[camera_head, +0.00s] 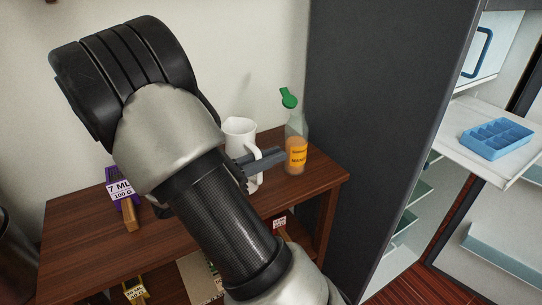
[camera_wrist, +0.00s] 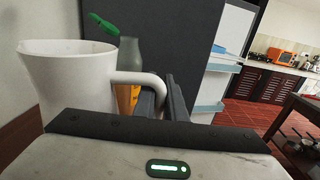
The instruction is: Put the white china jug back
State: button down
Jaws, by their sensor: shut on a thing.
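The white china jug (camera_head: 240,136) stands upright at the back right of a dark wooden shelf unit, near the wall. My gripper (camera_head: 262,160) reaches to it from the front, with its fingers shut on the jug's handle. In the wrist view the jug (camera_wrist: 68,82) fills the left side, and its handle runs to the right between my gripper's fingers (camera_wrist: 165,100). My arm hides part of the jug's body and base in the head view, so I cannot tell whether the base touches the top.
A bottle with a green cap and orange label (camera_head: 296,150) stands close to the right of the jug and fingers. A dark grey panel (camera_head: 380,130) bounds the right. An open fridge with a blue tray (camera_head: 497,138) stands beyond.

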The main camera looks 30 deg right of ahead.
jog(key=c, duration=1.8)
grip_release()
